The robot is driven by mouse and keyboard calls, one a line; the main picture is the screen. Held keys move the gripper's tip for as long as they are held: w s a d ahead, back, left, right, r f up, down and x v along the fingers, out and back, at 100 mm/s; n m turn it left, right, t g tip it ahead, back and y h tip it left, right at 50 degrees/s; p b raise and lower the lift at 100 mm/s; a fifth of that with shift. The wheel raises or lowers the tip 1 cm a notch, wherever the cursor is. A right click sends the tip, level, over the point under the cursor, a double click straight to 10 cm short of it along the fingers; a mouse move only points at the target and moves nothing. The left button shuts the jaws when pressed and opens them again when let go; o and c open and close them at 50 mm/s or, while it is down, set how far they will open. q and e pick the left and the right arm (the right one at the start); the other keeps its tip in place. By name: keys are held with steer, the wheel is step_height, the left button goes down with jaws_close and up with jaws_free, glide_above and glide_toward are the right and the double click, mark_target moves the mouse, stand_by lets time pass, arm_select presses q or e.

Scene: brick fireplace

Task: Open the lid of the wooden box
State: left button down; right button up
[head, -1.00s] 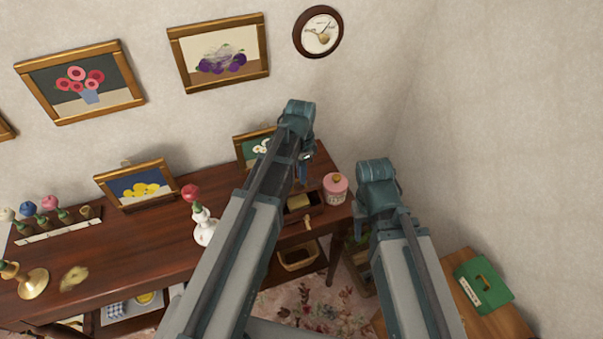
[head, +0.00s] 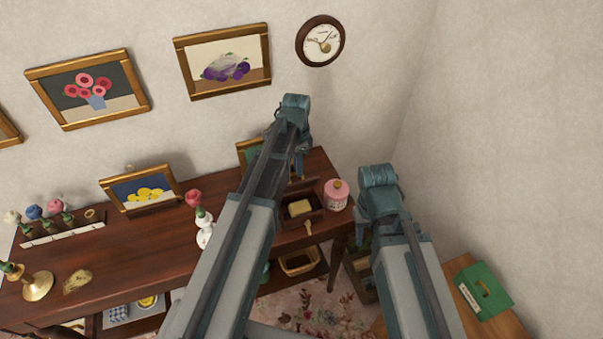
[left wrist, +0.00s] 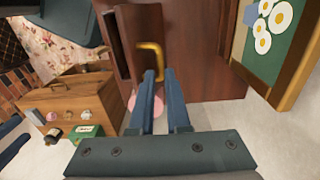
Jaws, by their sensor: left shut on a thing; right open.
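The wooden box (head: 316,214) is small and dark brown, on the right end of the dark sideboard. It is open at the top, and a pale yellow block (head: 300,207) shows inside it. The lid (left wrist: 147,28) is raised and carries a brass handle (left wrist: 151,46) in the left wrist view. My left gripper (left wrist: 160,73) is shut on the handle; the exact contact is partly hidden by the fingers. It also shows above the box in the head view (head: 299,165). My right gripper (head: 360,238) is open and empty, right of the sideboard, mostly hidden by its wrist.
A pink jar (head: 336,195) stands just right of the box. A white vase with a red rose (head: 204,228) stands to its left. Framed pictures lean at the back against the wall. A lower table at right holds a green box (head: 484,291).

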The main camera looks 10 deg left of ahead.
arm_select(q)
steer(key=c, duration=1.6)
jaws_free()
steer(key=w+a, duration=0.1)
steer(key=w+a+f, duration=0.1)
steer(key=shift+w+f+b, duration=0.15)
steer(key=shift+w+b, duration=0.2)
steer(key=c, duration=1.3)
jaws_free()
steer(key=shift+f, duration=0.15)
steer(key=o, duration=0.4)
steer(key=shift+s, duration=0.1)
steer(key=shift+w+a+r+p, duration=1.3)
steer(key=shift+w+a, duration=0.05)
steer(key=shift+w, duration=0.65)
steer(key=shift+w+a+r+p, duration=1.25)
steer(key=shift+w+a, duration=0.1)
steer(key=shift+w, duration=0.65)
steer(key=shift+w+a+r+p, duration=1.3)
steer(key=shift+w+a, duration=0.05)
steer(key=shift+w, duration=0.65)
arm_select(e)
step_height(320, 180, up, 6)
steer(key=shift+w+a+r, duration=0.15)
steer(key=shift+w, duration=0.15)
arm_select(q)
steer(key=shift+r, duration=0.1)
arm_select(e)
steer(key=shift+r, duration=0.15)
